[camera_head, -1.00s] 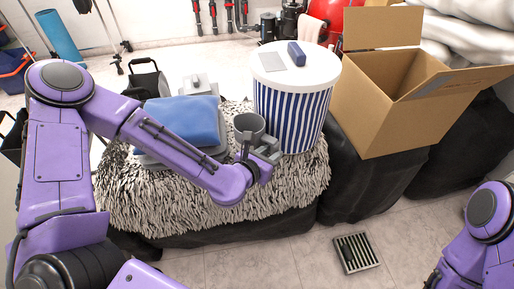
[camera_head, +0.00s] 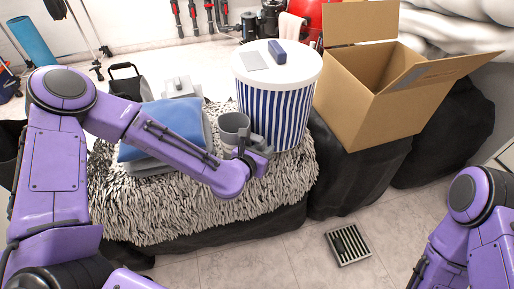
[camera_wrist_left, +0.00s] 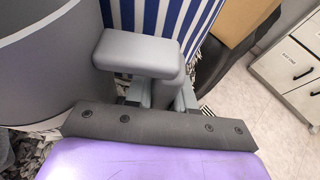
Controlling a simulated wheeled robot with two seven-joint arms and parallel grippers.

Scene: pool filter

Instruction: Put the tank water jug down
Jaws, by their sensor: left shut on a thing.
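The tank water jug is a grey round cup-like vessel (camera_head: 233,128) in the head view. It is upright, just left of the blue-and-white striped drum. My left gripper (camera_head: 257,151) is at its right side, shut on its handle. In the left wrist view the grey jug wall (camera_wrist_left: 40,75) fills the left side, and the handle (camera_wrist_left: 140,53) sits between the fingers (camera_wrist_left: 160,92). The jug's base is hidden behind my gripper and arm, so I cannot tell whether it touches the shaggy rug (camera_head: 150,215). My right gripper is not in view.
The striped drum (camera_head: 275,115) stands close beside the jug, with a blue block (camera_head: 277,51) on its lid. An open cardboard box (camera_head: 365,110) stands to the right. Shaggy rug in front of the jug is bare.

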